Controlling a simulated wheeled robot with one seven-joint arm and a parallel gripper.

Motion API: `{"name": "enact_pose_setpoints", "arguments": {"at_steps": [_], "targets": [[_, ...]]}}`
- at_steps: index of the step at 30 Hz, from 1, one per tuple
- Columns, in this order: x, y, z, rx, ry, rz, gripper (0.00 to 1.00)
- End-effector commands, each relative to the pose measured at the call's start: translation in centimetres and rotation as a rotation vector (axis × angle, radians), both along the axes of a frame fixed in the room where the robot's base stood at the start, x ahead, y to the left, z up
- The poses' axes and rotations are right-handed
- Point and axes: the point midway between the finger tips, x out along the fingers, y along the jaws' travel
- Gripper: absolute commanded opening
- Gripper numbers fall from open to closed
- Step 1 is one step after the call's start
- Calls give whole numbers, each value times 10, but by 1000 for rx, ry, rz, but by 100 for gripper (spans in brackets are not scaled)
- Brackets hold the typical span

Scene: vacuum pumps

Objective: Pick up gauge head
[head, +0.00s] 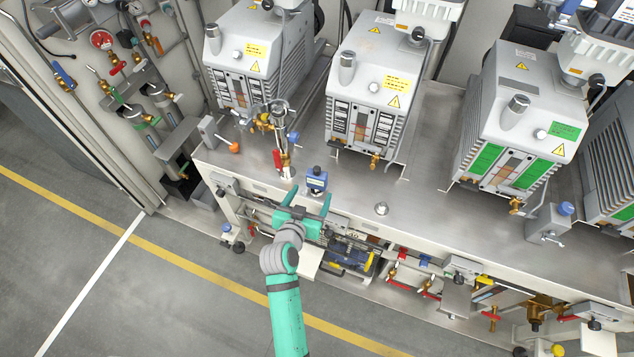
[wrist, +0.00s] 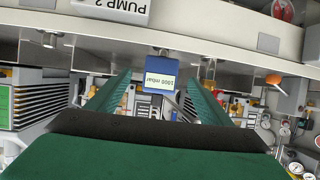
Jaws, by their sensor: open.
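The gauge head is a small blue box (head: 317,181) with a pale label, standing on the steel bench top near its front edge. In the wrist view the blue box (wrist: 161,76) appears upside down, with a label reading 1000 mbar. My green gripper (head: 306,200) is open and empty at the bench's front edge, just in front of the gauge head. In the wrist view its two fingers (wrist: 158,88) point toward the box, which shows between their far ends. I cannot tell whether the tips reach beside it.
Several grey pumps (head: 372,85) stand along the back of the steel bench (head: 425,190). A red-handled valve (head: 278,160) stands left of the gauge head and a small round metal fitting (head: 381,209) to its right. Pipes and valves fill the shelf below the edge.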

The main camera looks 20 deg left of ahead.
Motion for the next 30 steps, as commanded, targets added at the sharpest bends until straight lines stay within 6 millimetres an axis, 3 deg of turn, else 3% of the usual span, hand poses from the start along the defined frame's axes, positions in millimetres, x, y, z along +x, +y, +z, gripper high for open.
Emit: {"name": "enact_pose_setpoints", "arguments": {"at_steps": [6,15,23,30], "targets": [[18,9,8,-1,-4,-17,73],[56,10,-8,-1,-4,-17,73],[72,9,-15,-1,-4,-17,73],[102,7,-28,-1,-4,-17,73]]}}
